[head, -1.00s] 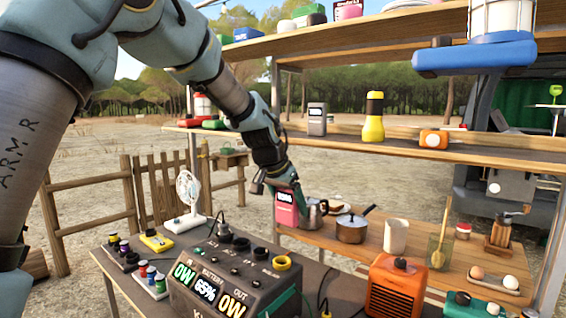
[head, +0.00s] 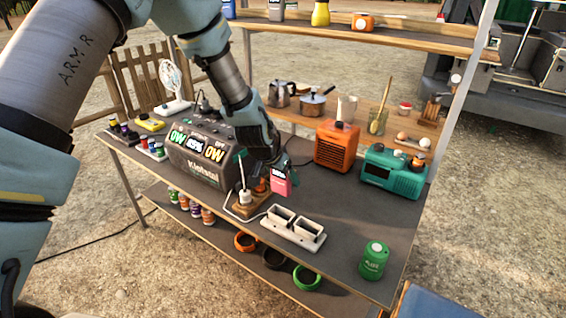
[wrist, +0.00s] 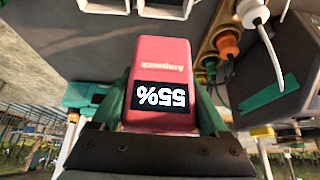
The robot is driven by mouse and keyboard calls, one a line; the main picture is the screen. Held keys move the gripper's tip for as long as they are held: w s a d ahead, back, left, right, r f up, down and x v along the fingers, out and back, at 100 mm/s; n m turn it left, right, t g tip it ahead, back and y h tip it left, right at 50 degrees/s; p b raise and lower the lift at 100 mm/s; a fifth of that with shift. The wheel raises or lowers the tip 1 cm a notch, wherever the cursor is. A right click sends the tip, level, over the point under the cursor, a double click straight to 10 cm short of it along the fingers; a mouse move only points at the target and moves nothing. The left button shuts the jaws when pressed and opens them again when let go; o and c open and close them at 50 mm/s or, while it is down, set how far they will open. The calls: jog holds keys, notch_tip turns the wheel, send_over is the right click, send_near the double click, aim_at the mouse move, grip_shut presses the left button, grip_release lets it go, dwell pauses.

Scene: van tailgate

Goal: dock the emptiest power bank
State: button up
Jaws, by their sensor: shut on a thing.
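My gripper (head: 276,166) is shut on a pink power bank (head: 282,182), held above the front table. In the wrist view the power bank (wrist: 163,70) sits between my green fingers, its display reading 55% upside down. A white dock with two slots (head: 293,238) lies on the table just below and to the right of the held bank; both slots look empty. Part of it shows at the top of the wrist view (wrist: 105,5). A grey device (head: 277,10) and an orange one (head: 362,21) stand on the shelf; no charge readings are legible there.
A power station (head: 205,160) stands left of my gripper. A wooden block with a white plug (head: 245,200) sits left of the dock. An orange heater (head: 337,147), a teal radio (head: 392,172) and a green canister (head: 374,261) stand to the right. The table between dock and canister is clear.

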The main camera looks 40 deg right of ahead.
aim_at(284, 212)
jog(key=shift+f+b, duration=3)
jog(key=shift+f, duration=2.4)
jog(key=shift+s+a+f, duration=0.15)
jog(key=shift+a, duration=0.1)
jog(key=o, duration=1.5)
jog(key=shift+a+f, duration=0.1)
jog(key=b+v, duration=0.1)
jog(key=v, duration=0.2)
jog(key=b+v, duration=0.1)
jog(key=v, duration=0.3)
jog(key=b+v, duration=0.1)
jog(key=v, duration=0.3)
jog(key=shift+d+r, duration=0.25)
jog(key=shift+d, duration=0.1)
